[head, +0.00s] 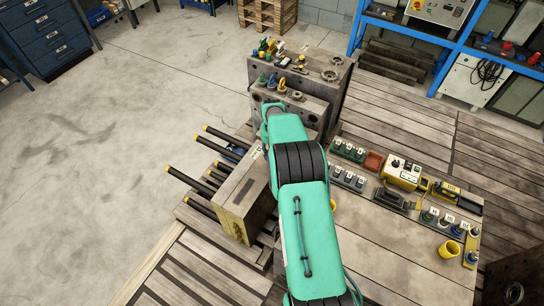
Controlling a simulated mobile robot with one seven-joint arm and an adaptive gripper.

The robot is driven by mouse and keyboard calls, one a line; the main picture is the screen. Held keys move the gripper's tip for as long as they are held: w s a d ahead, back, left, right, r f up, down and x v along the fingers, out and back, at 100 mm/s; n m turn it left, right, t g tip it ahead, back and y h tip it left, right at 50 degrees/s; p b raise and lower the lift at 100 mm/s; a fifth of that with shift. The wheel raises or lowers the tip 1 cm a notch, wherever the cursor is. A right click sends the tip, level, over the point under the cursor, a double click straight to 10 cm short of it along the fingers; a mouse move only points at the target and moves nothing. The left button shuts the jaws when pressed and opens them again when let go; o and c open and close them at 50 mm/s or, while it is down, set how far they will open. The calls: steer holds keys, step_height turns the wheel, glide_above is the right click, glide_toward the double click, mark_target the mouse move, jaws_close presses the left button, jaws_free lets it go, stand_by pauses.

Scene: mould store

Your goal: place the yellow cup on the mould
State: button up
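A yellow cup (449,249) stands at the right end of the grey-brown bench top, in front of a row of small knobs. Its dark opening faces up. The mould appears as large steel blocks: a rear block (318,92) with fittings on top, and a front block (243,203) with dark guide pillars sticking out to the left. My green arm reaches over them from the bottom of the head view, well left of the cup. My gripper is hidden beyond the arm's far end, so its fingers do not show.
A small yellow thing shows beside my arm. Blue shelving (425,32) stands at the back right.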

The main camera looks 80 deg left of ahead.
steer(key=shift+f, duration=1.15)
steer(key=shift+f+b, duration=0.2)
steer(key=shift+b, duration=0.1)
steer(key=o, duration=1.2)
steer(key=shift+r, duration=0.15)
step_height(320, 180, up, 12)
steer(key=shift+r+p, duration=0.1)
steer(key=shift+p, duration=1.05)
